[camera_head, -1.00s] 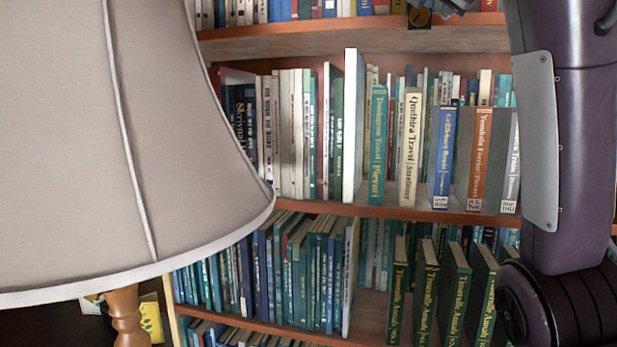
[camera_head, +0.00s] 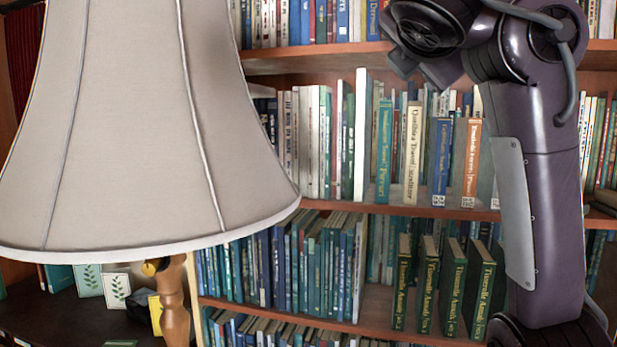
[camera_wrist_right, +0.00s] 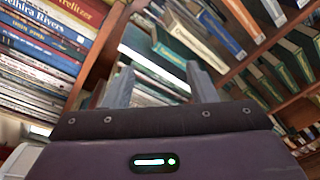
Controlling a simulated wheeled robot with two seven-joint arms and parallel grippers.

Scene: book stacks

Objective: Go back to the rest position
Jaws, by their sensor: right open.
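My right arm (camera_head: 540,190) rises on the right side of the head view, in front of the bookcase, and bends over at the top. My right gripper (camera_wrist_right: 160,82) shows in the right wrist view with its two grey fingers apart. Nothing is held between them; books on shelves show beyond the gap. In the head view I cannot clearly make out the right fingers. My left gripper and left arm are not in view.
A large beige lampshade (camera_head: 130,130) on a wooden stem (camera_head: 173,305) fills the left of the head view. Behind is a wooden bookcase (camera_head: 320,62) with several shelves of books. Small leaf-pattern cards (camera_head: 117,289) stand on a dark surface at lower left.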

